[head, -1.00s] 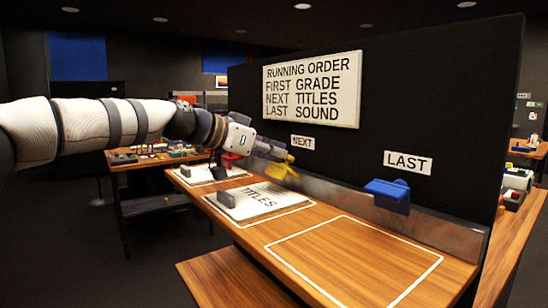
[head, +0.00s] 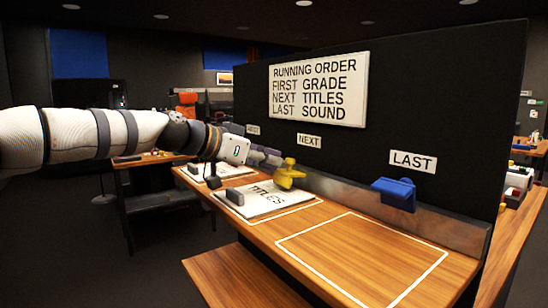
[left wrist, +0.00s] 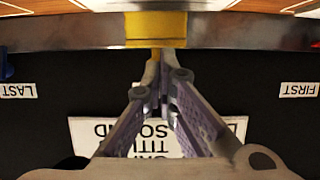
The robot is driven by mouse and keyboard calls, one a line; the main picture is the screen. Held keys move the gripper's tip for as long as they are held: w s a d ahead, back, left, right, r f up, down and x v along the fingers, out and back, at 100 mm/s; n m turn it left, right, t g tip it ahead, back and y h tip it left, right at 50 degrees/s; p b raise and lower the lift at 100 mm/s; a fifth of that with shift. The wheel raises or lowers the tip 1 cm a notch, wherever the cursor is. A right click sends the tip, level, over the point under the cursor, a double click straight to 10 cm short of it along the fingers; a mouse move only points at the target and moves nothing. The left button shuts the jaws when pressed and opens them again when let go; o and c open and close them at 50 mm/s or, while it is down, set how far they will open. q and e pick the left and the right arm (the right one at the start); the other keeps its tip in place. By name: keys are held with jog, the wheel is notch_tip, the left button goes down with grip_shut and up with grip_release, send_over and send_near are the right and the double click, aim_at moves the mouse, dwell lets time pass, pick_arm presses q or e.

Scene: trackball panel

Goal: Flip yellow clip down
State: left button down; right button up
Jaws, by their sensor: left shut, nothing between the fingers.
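The yellow clip (head: 291,178) is on the lower metal rail of the black panel, under the NEXT label (head: 309,141) and at the back edge of the TITLES sheet (head: 262,199). My left gripper (head: 279,160) is shut and empty, its fingertips close to the clip's left side in the head view. In the left wrist view the clip shows as a yellow block (left wrist: 156,25) just beyond the shut fingertips (left wrist: 167,62), with a narrow yellow strip by the tips. Whether they touch it I cannot tell. My right gripper is not in view.
A blue clip (head: 394,194) is on the rail (head: 440,226) under the LAST label (head: 412,162). A white outlined area (head: 360,258) on the wooden table is bare. Another sheet (head: 217,170) with a grey block lies farther left. The panel stands close behind the clips.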

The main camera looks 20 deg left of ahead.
pick_arm(q)
jog(key=v, duration=1.2)
jog(key=shift+f, duration=0.15)
